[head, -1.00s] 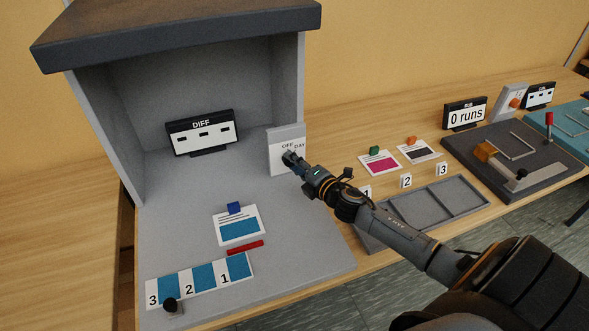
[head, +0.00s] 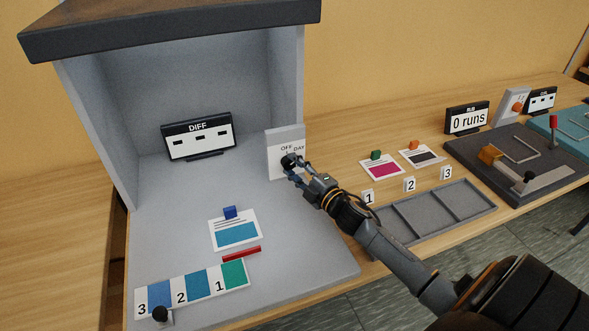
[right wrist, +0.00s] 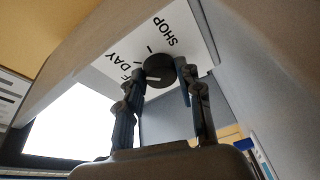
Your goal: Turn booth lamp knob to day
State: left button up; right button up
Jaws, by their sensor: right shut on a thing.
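The lamp knob (right wrist: 158,68) is a dark round dial on a pale panel (right wrist: 195,42) lettered OFF, DAY and SHOP. In the head view the panel (head: 275,167) stands at the right side of the grey booth, and the knob (head: 289,160) shows beside my fingertips. My right gripper (head: 294,168) is shut on the knob. In the right wrist view its two fingers (right wrist: 158,80) lie on either side of the dial. A pale mark shows on the knob; which label it points at I cannot tell. My left gripper is out of view.
Inside the booth (head: 185,85) stand a DIFF display (head: 198,136), a printed card (head: 236,232), a red bar (head: 241,254) and a numbered colour strip (head: 196,288). A grey tray (head: 436,210) lies right of my arm, with cards (head: 381,167) behind it.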

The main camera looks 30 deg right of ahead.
dwell(0.3)
jog(key=o, duration=1.2)
jog(key=shift+d, duration=0.1)
jog(key=shift+s, duration=0.1)
jog(key=s, duration=1.1)
jog(key=shift+s+d+f, duration=0.15)
jog(key=shift+s+d, duration=0.25)
